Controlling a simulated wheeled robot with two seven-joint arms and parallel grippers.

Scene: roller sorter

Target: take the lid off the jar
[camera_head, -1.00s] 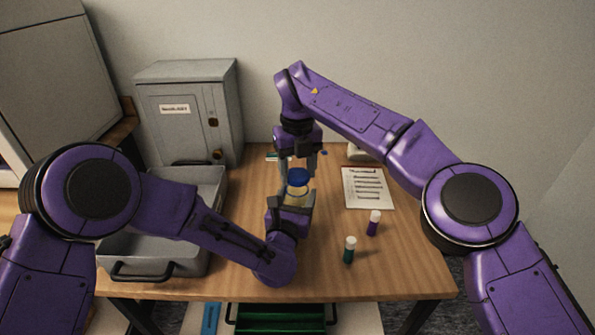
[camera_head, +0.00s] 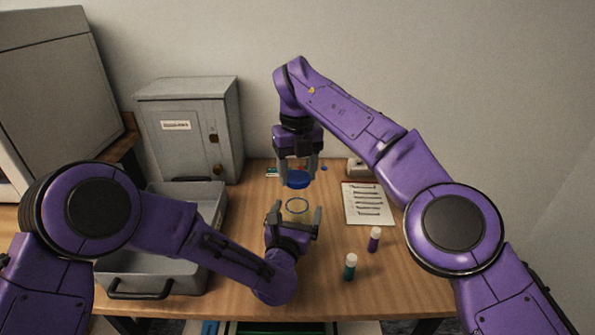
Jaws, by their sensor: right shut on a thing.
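The blue lid (camera_head: 297,180) is between the fingers of my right gripper (camera_head: 297,170), which is shut on it and holds it above the jar. The jar (camera_head: 297,207) stands on the table below the lid, its open round rim showing and a clear gap between it and the lid. My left gripper (camera_head: 297,222) is at the near side of the jar with its fingers spread apart on either side. Its wrist hides the lower part of the jar, and I cannot tell whether the fingers touch it.
A grey tray (camera_head: 211,188) lies at the left, before a grey cabinet (camera_head: 190,125). A green vial (camera_head: 349,268) and a purple vial (camera_head: 374,240) with white caps stand right of the jar. A printed sheet (camera_head: 367,203) lies behind them. The table's right part is clear.

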